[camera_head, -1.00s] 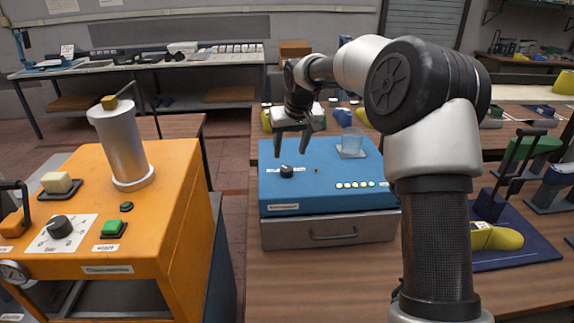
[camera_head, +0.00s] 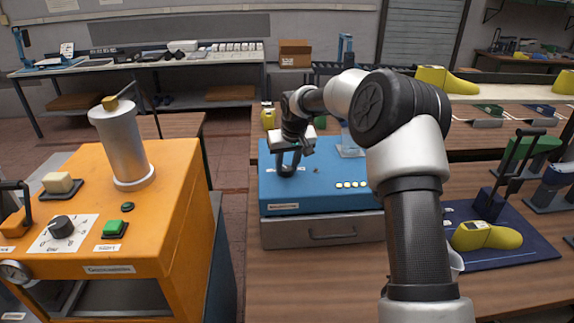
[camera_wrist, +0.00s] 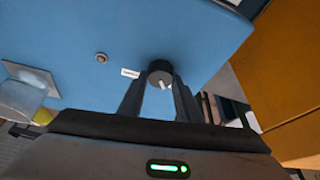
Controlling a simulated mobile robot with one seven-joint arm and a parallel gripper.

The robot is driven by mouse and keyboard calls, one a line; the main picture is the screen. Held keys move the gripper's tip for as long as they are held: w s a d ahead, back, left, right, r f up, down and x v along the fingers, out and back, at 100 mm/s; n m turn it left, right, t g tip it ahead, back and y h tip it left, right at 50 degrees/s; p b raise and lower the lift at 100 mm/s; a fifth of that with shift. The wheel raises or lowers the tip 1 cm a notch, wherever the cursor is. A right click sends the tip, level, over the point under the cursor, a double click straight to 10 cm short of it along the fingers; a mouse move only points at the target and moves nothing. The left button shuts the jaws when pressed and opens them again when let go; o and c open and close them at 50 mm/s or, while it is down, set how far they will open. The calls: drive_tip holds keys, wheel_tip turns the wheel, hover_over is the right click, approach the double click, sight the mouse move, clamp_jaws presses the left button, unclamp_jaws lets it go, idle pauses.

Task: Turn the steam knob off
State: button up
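A small black knob (camera_head: 286,171) stands on the top of the blue machine (camera_head: 330,187), near its left side. In the wrist view the knob (camera_wrist: 159,66) has a pale pointer mark on its lower side and a small white label next to it, too small to read. I take it for the steam knob. My gripper (camera_head: 288,168) points down at it. In the wrist view my gripper (camera_wrist: 158,82) is open, with one finger on each side of the knob and nothing held. I cannot tell whether the fingers touch it.
A clear cup (camera_wrist: 20,98) stands on a grey plate on the blue machine. An orange machine (camera_head: 170,215) with a black dial (camera_head: 61,226) and green button (camera_head: 112,228) stands at the left. A yellow shoe last (camera_head: 486,236) lies on a dark blue mat at the right.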

drive_tip(key=c, duration=0.3)
drive_tip(key=shift+n+y+p, duration=0.3)
drive_tip(key=shift+n+p, duration=0.1)
drive_tip(key=shift+n, duration=0.4)
drive_tip(key=shift+c, duration=0.2)
drive_tip(key=o, duration=1)
drive_tip(key=shift+o, duration=0.2)
drive_tip(key=shift+r, duration=0.15)
drive_tip(key=b+v, duration=0.1)
drive_tip(key=v, duration=1.6)
